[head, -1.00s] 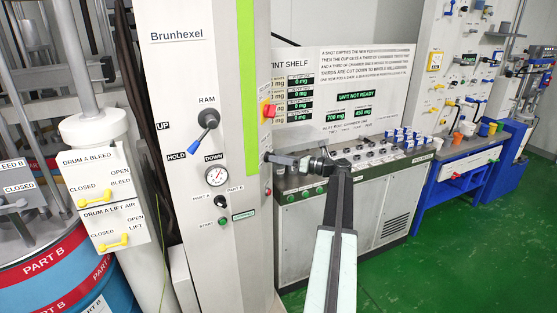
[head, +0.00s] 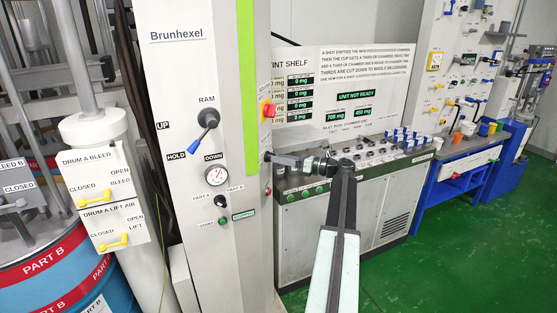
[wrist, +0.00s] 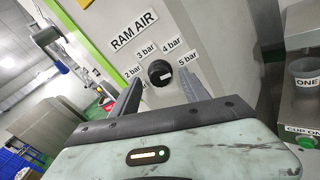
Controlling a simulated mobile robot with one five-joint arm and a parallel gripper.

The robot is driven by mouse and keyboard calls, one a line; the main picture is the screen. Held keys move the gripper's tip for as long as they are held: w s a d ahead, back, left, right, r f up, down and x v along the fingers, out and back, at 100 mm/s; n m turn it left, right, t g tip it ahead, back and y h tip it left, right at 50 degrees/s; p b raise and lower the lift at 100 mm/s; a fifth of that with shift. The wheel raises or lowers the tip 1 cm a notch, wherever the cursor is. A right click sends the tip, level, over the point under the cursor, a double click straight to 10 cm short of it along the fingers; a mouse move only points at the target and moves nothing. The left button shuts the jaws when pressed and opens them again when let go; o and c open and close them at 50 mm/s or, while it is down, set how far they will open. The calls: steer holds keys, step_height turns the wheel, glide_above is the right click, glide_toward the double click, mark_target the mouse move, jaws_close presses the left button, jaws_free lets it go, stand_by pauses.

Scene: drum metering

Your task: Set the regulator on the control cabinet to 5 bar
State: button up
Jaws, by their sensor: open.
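The regulator is a round black knob (wrist: 159,73) below the RAM AIR label in the wrist view. Labels from 2 bar to 5 bar (wrist: 175,63) stand around it. A small light mark on the knob seems to point right, toward the 5 bar side; its exact setting is hard to tell. My gripper (wrist: 163,90) is open, one finger low on each side of the knob. I cannot tell whether they touch it.
The cabinet front has a RAM lever (head: 208,118) and a pressure gauge (head: 216,175). A red and yellow switch (head: 267,109) sits on its right edge, above my gripper. A grey console (head: 345,225) stands right behind my arm. Green floor is clear at right.

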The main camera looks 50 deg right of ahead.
steer(key=v, duration=0.6)
steer(key=shift+s, duration=0.25)
steer(key=shift+d, duration=0.1)
